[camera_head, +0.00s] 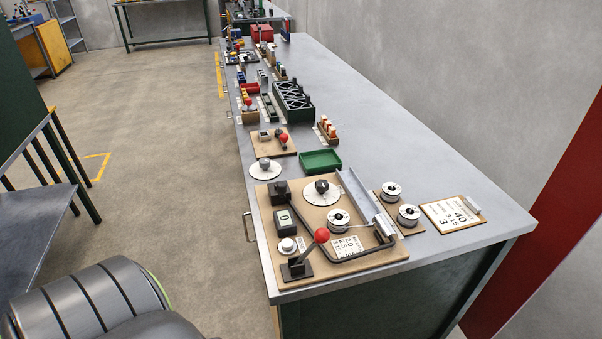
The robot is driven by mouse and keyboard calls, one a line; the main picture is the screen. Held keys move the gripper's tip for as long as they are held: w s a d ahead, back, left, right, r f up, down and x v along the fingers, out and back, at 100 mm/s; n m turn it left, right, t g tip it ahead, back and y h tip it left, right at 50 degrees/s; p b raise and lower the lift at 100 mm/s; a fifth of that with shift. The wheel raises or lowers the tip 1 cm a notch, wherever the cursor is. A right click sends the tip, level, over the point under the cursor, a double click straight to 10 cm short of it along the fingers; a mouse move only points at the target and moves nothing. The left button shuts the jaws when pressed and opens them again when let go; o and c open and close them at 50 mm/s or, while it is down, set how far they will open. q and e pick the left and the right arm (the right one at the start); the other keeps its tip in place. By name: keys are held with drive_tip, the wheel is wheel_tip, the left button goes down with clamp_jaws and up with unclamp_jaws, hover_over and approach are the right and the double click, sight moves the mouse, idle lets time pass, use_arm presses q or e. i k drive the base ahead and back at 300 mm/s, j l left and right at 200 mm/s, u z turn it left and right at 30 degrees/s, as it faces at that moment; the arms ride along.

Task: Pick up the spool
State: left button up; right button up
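Several metal spools with dark centres are on the workbench. One spool (338,220) sits on the brown machine board (290,263), near its middle, with a thin strip running right from it. A second spool (391,191) and a third spool (409,215) sit on a small brown board to the right. I cannot tell which of them the task means. Neither of my grippers shows in the head view.
The machine board carries a red-knobbed lever (321,236), a bent dark bar and a metal channel (366,201). A clipboard (453,212) lies at the right. The bench's right side is clear.

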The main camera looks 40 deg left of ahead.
sight(335, 226)
drive_tip(key=i+l+u, duration=0.1)
drive_tip(key=u, duration=0.35)
drive_tip(key=i+l+u, duration=0.25)
drive_tip(key=u, duration=0.25)
drive_tip(key=i+l+u, duration=0.15)
drive_tip(key=u, duration=0.3)
drive_tip(key=l+u, duration=0.5)
drive_tip(key=i+j, duration=0.05)
